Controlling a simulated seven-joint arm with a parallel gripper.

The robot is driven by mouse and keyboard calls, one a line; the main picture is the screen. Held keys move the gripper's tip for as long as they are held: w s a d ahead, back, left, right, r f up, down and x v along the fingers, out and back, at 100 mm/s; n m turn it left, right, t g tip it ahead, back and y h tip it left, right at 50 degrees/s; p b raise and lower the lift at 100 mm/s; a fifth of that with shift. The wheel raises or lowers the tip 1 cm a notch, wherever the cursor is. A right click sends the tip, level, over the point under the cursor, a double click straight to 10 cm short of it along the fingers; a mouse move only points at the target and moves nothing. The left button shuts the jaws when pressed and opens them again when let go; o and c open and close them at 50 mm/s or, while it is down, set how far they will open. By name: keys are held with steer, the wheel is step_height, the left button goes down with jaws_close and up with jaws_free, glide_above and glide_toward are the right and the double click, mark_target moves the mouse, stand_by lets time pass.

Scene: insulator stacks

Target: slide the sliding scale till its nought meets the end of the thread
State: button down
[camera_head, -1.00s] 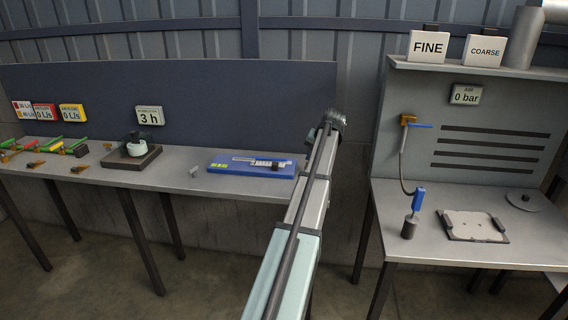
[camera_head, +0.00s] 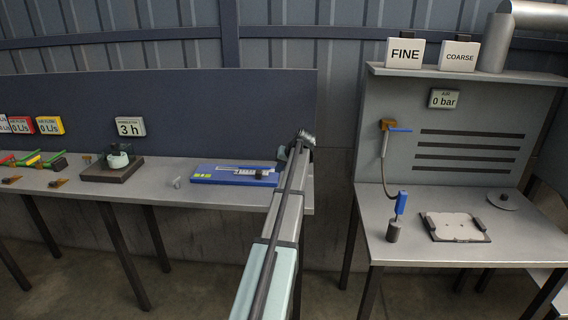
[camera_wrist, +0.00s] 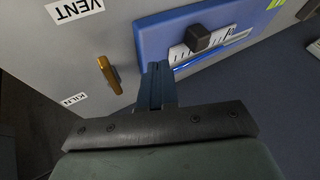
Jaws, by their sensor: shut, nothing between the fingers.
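The blue board (camera_head: 205,178) lies on the left bench and carries a pale sliding scale (camera_head: 238,170) with a dark knob (camera_head: 262,173). In the wrist view the blue board (camera_wrist: 150,35) shows close up. The white scale (camera_wrist: 179,55) has black tick marks, and the dark knob (camera_wrist: 197,38) stands on it. A thin bright blue line (camera_wrist: 188,66) runs along the scale's near edge; I cannot tell if it is the thread. The nought is not readable. My gripper (camera_wrist: 158,66) is shut and empty, its tips overlapping the board's near edge in the picture. Contact cannot be told.
An orange-brown handle (camera_wrist: 108,74) sits between the VENT label (camera_wrist: 74,10) and the KILN label (camera_wrist: 74,99). A small grey piece (camera_head: 177,182) and a dark stand (camera_head: 112,170) are left of the board. The right bench (camera_head: 380,248) is separate, across a gap.

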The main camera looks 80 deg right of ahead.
mark_target(262, 173)
steer(key=x, duration=0.3)
steer(key=shift+w, duration=0.1)
steer(key=shift+w+a+r, duration=0.1)
steer(key=shift+w+r, duration=0.05)
steer(key=shift+w, duration=1.7)
steer(key=shift+w, duration=0.8)
steer(key=shift+s, duration=0.2)
